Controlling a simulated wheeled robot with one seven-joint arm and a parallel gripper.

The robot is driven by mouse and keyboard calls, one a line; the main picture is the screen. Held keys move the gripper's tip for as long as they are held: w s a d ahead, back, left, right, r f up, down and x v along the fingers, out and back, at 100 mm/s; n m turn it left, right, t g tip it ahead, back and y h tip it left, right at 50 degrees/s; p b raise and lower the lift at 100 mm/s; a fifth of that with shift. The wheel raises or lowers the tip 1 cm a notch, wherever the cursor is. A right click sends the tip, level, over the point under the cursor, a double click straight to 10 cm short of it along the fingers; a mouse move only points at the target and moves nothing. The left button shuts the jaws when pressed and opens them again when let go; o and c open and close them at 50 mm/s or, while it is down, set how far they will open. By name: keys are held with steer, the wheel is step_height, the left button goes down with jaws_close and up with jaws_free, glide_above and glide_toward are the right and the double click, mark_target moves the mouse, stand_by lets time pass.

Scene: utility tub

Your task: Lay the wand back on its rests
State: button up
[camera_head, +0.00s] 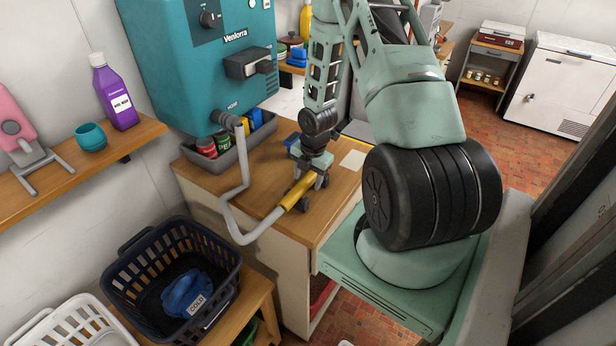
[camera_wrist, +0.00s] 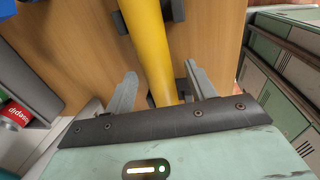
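The wand has a yellow handle (camera_head: 299,193) and runs on into a grey bent hose (camera_head: 240,205) that leads up to the teal machine. In the wrist view the yellow handle (camera_wrist: 152,50) passes between my two fingers. Dark rests (camera_head: 303,206) stand on the wooden counter, and their prongs (camera_wrist: 178,10) flank the handle on both sides. The handle appears to lie in them; its underside is hidden. My gripper (camera_wrist: 161,88) is open, pointing down over the handle, with a visible gap between each finger and the handle. It also shows in the head view (camera_head: 308,180).
A dark basket (camera_head: 125,285) with a blue item is at lower left. A shelf (camera_head: 60,170) holds a purple bottle. Counter right of the wand is mostly clear.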

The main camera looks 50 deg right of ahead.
step_height(320, 180, up, 17)
steer(key=s, duration=0.2)
steer(key=shift+s+d+r, duration=0.15)
stand_by(0.3)
steer(key=w+a+m+g+b, duration=0.1)
steer(key=a+m+b, duration=0.4)
steer(key=a, duration=1.8)
steer(key=s+a+m+b, duration=0.5)
steer(key=s+a, duration=1)
steer(key=a, duration=0.3)
steer(key=shift+s+f+m+g, duration=0.3)
steer(key=shift+f+m, duration=0.1)
steer(key=shift+m, duration=0.1)
steer(key=shift+d, duration=0.1)
